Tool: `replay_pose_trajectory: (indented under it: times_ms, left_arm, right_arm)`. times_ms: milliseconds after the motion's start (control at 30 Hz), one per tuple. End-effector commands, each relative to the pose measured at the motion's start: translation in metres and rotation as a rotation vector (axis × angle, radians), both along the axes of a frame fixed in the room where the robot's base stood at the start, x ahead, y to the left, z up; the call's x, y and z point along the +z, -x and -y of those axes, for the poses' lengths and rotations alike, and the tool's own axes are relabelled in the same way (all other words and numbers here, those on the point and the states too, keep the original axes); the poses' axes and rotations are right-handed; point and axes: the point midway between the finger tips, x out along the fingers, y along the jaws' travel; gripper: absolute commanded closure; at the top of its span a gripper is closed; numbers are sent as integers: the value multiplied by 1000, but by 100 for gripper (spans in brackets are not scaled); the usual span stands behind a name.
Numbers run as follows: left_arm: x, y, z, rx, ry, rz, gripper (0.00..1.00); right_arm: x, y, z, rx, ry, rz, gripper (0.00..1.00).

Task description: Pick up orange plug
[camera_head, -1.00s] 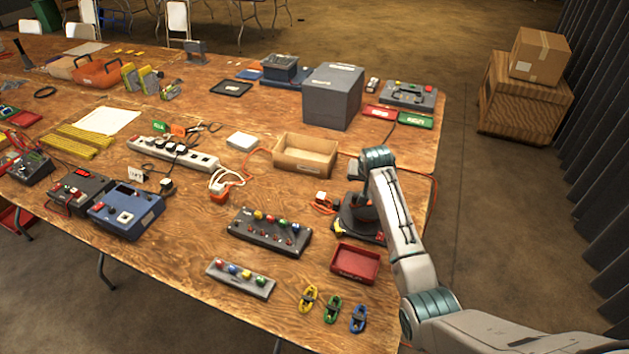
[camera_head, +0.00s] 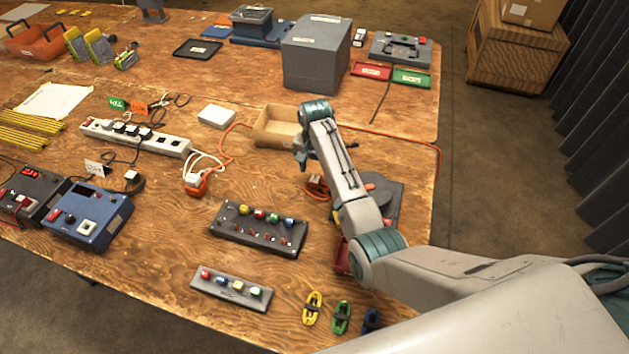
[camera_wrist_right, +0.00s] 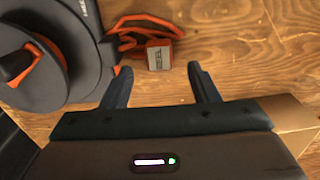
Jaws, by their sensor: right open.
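My right gripper (camera_wrist_right: 157,70) is open and empty. In the wrist view its two fingers appear on either side just below the plug. In the head view my right gripper (camera_head: 302,154) hangs above the table near the wooden tray. My left gripper is out of view.
A dark round reel (camera_wrist_right: 62,60) with an orange hub sits close left of the plug. A wooden tray (camera_head: 277,127) stands behind, a knob panel (camera_head: 258,229) in front and left. An orange connector (camera_head: 196,186) lies farther left. Bare table lies right of the plug in the wrist view.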

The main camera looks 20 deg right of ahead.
Motion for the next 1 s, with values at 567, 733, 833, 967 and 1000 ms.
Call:
replay_pose_trajectory:
  times_ms: [567,733,833,967,1000]
  left_arm:
    - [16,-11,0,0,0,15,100]
    - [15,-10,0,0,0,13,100]
    - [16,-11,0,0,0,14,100]
    - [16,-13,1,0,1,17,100]
    - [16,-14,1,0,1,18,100]
  right_arm:
    - [-50,4,-2,0,0,-1,45]
    - [-50,4,-2,0,0,-1,67]
    - [-50,4,-2,0,0,-1,87]
    - [-50,4,-1,0,0,0,96]
    - [-50,4,-1,0,0,0,96]
